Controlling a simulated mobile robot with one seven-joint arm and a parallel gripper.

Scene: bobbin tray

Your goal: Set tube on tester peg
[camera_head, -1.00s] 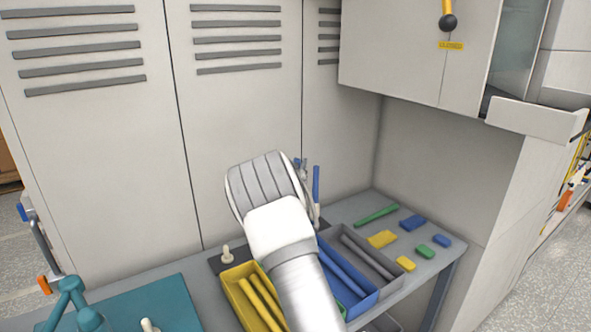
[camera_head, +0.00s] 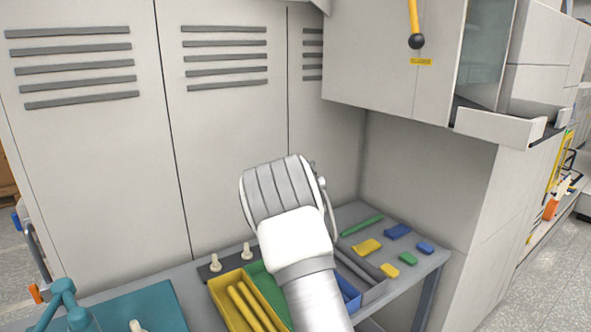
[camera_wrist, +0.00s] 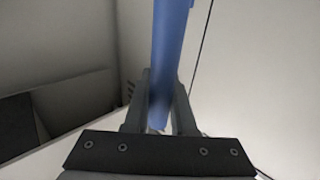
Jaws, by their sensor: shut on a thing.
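In the wrist view my gripper (camera_wrist: 160,102) is shut on a blue tube (camera_wrist: 173,40), which stands up between the two fingers and runs out of the top of the picture. In the head view my own wrist and forearm hide the fingers and the tube. Two cream pegs, one at the left (camera_head: 214,263) and one at the right (camera_head: 247,250), stand upright on a dark base (camera_head: 229,263) at the back of the bench. Both pegs look bare. My wrist is to the right of them.
A yellow tray (camera_head: 222,307) with yellow tubes lies in front of the pegs. Blue (camera_head: 349,290) and grey (camera_head: 376,291) trays are partly behind my arm. Loose coloured blocks lie at the right. A teal mat (camera_head: 150,306) covers the left. A cabinet (camera_head: 398,70) overhangs the bench.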

